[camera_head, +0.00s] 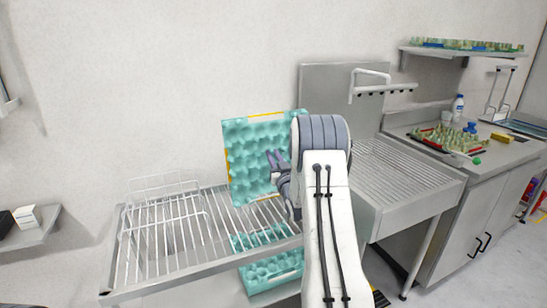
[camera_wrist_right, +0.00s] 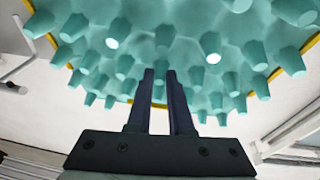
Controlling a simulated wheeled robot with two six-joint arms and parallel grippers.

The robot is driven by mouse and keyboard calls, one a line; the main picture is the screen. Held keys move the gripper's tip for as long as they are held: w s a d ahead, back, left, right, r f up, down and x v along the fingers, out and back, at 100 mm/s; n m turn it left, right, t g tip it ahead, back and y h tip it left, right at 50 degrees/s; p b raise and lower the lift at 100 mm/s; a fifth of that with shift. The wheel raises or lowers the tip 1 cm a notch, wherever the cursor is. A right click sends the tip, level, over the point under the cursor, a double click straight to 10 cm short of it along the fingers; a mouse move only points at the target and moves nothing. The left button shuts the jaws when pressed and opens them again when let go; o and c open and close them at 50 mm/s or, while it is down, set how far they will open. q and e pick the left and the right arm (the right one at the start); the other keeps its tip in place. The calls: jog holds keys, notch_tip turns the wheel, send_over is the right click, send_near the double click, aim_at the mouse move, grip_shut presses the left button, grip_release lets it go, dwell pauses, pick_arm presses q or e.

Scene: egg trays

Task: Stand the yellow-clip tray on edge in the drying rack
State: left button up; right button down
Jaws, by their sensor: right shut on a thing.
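A teal egg tray (camera_head: 246,135) with yellow along its edges stands upright on edge over the right part of a metal slatted draining surface (camera_head: 165,262). My right gripper (camera_head: 276,160) is shut on one of the tray's knobs or its face, partly hidden by my wrist. In the right wrist view my right gripper (camera_wrist_right: 160,78) has its fingers close together among the teal tray's (camera_wrist_right: 130,25) knobs. Whether the tray's lower edge touches the slats I cannot tell. A wire drying rack (camera_head: 160,188) stands at the left on the slats. My left gripper is not in view.
Another teal tray (camera_head: 275,272) sits below the slats. A second slatted drainer (camera_head: 405,180) is at the right. A wall shelf (camera_head: 460,52) is above.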

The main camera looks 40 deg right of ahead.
notch_tip(320, 180, down, 6)
jog(key=b, duration=0.5)
jog(key=shift+r, duration=0.1)
jog(key=c, duration=0.7)
grip_release()
jog(key=shift+c, duration=0.2)
jog(key=shift+s, duration=0.1)
jog(key=b+v, duration=0.3)
jog(key=v, duration=0.4)
jog(key=shift+s+f, duration=0.2)
jog(key=shift+s, duration=0.15)
dwell(0.4)
jog(key=shift+a, duration=0.1)
dwell(0.7)
